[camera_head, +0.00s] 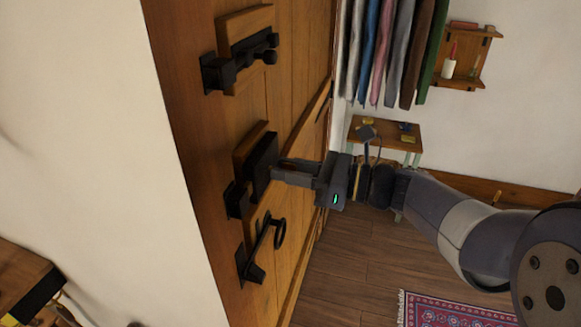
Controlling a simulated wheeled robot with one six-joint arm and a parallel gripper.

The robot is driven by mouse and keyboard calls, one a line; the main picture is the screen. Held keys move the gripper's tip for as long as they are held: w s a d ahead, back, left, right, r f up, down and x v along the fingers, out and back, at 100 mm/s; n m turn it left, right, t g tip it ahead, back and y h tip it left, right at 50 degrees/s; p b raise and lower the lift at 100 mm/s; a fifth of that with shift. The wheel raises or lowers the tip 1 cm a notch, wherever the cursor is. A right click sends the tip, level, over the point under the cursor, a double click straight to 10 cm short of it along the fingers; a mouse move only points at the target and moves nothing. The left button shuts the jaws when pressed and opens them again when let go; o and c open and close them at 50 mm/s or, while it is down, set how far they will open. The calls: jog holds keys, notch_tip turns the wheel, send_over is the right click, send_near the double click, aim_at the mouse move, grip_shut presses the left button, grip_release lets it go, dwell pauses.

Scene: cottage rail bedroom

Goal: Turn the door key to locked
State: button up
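The wooden door (285,90) fills the middle of the head view and carries three black fittings. The middle one is a box-shaped lock (262,165) on a wooden block. My gripper (276,171) reaches in from the right, with its fingertips at the right side of this lock. I cannot make out a key there; the fingers may hide it. I cannot tell whether the fingertips touch anything or how far apart they are.
A black bolt-like fitting (240,62) sits higher on the door. Hanging clothes (390,50), a small table (412,135) with small items and a wall shelf (462,68) are behind. A patterned rug (450,312) lies on the wooden floor. A white wall (90,130) stands left.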

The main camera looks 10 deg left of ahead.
grip_shut()
dwell(0.3)
jog(key=shift+f+b, duration=0.1)
jog(key=shift+b, duration=0.25)
jog(key=n+b, duration=0.3)
jog(key=shift+f, duration=0.15)
jog(key=n+b, duration=0.4)
jog(key=shift+s+n+b, duration=0.1)
jog(key=shift+n+b, duration=0.2)
jog(key=shift+b, duration=0.1)
jog(key=n+b, duration=0.6)
jog(key=b, duration=0.1)
jog(key=shift+s+f, duration=0.1)
jog(key=shift+f, duration=0.05)
jog(key=n+b, duration=0.5)
jog(key=shift+r+n, duration=0.2)
jog(key=shift+n, duration=0.1)
